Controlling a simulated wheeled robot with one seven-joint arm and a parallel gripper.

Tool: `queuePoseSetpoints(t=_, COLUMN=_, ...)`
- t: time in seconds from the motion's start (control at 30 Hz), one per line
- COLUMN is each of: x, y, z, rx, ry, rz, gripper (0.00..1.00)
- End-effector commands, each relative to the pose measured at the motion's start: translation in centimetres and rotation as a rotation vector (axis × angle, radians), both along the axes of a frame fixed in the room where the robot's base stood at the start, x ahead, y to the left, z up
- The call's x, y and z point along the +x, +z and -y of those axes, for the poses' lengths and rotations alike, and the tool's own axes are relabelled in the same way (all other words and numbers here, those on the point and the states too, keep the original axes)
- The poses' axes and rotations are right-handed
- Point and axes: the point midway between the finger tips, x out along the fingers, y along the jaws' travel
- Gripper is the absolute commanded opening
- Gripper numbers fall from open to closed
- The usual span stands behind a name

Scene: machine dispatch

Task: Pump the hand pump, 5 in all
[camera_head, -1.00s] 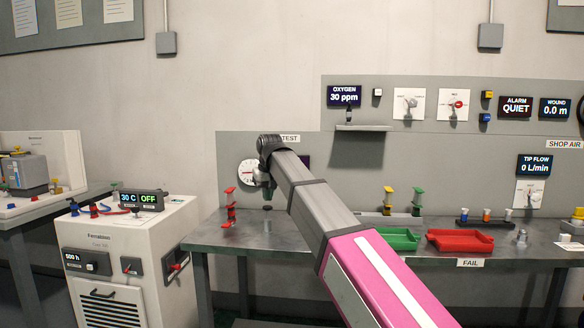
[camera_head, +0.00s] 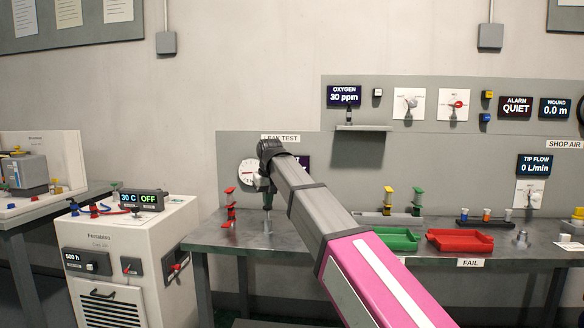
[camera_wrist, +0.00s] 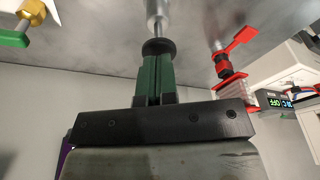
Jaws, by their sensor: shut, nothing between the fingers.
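The hand pump shows in the wrist view as a silver cylinder (camera_wrist: 157,12) with a round black knob (camera_wrist: 159,47). In the head view its grey body (camera_head: 267,232) stands upright on the bench, left of the green tray. My gripper (camera_wrist: 157,62) has its two green fingers together, with nothing between them. The fingertips are at the black knob and appear to touch it; the exact contact is hard to tell. In the head view my gripper (camera_head: 267,203) is right above the pump, pointing down, partly hidden by my arm.
A red fixture (camera_head: 230,207) stands close left of the pump; it also shows in the wrist view (camera_wrist: 228,65). A gauge (camera_head: 250,174) is on the panel behind. A green tray (camera_head: 398,239) and a red tray (camera_head: 460,241) lie to the right.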

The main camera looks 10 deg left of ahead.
Motion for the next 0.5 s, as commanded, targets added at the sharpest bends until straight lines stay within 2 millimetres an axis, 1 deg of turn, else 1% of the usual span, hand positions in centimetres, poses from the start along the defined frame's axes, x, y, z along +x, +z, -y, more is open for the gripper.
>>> queuePoseSetpoints(t=0.5, x=0.0, y=-1.6, z=0.0, rx=0.000, ry=0.000, rz=0.000, gripper=0.00)
